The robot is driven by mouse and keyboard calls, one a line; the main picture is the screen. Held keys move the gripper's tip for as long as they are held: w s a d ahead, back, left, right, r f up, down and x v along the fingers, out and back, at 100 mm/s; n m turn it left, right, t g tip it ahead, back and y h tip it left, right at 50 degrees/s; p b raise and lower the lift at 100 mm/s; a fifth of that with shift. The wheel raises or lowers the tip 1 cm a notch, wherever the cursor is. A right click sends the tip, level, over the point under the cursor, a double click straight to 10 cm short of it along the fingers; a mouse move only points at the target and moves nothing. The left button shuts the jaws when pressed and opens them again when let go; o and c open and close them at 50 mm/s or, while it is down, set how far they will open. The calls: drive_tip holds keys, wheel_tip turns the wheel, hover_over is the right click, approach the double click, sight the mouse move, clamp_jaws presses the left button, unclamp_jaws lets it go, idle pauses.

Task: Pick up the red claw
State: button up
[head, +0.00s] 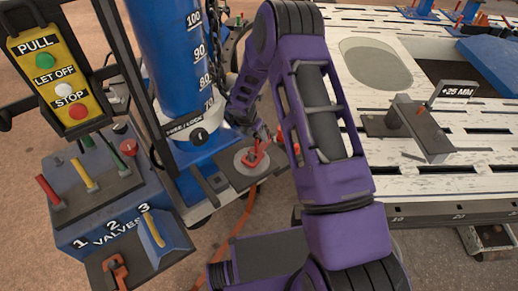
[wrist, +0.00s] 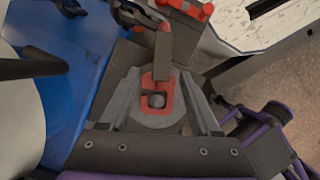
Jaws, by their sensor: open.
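The red claw (head: 256,155) sits on a round grey disc on a dark plate beside the blue column. In the wrist view the red claw (wrist: 163,84) shows as a small red bracket around a grey ball, with a dark bar running up from it. My gripper (wrist: 160,75) is open, with one grey finger on each side of the claw. I cannot tell whether either finger touches it. In the head view my purple arm partly hides the gripper near the claw.
A valve box (head: 105,215) with coloured levers stands at the left, with an orange-red hook (head: 116,271) at its front. The blue column (head: 172,70) rises behind the plate. A yellow control box (head: 59,76) hangs at upper left. The slotted white bench (head: 440,190) lies right.

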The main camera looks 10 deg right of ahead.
sight(261, 140)
drive_tip(key=b+x, duration=0.1)
drive_tip(key=x, duration=0.5)
drive_tip(key=shift+s, duration=0.1)
clamp_jaws()
drive_tip(key=shift+r, duration=0.1)
idle(1.2)
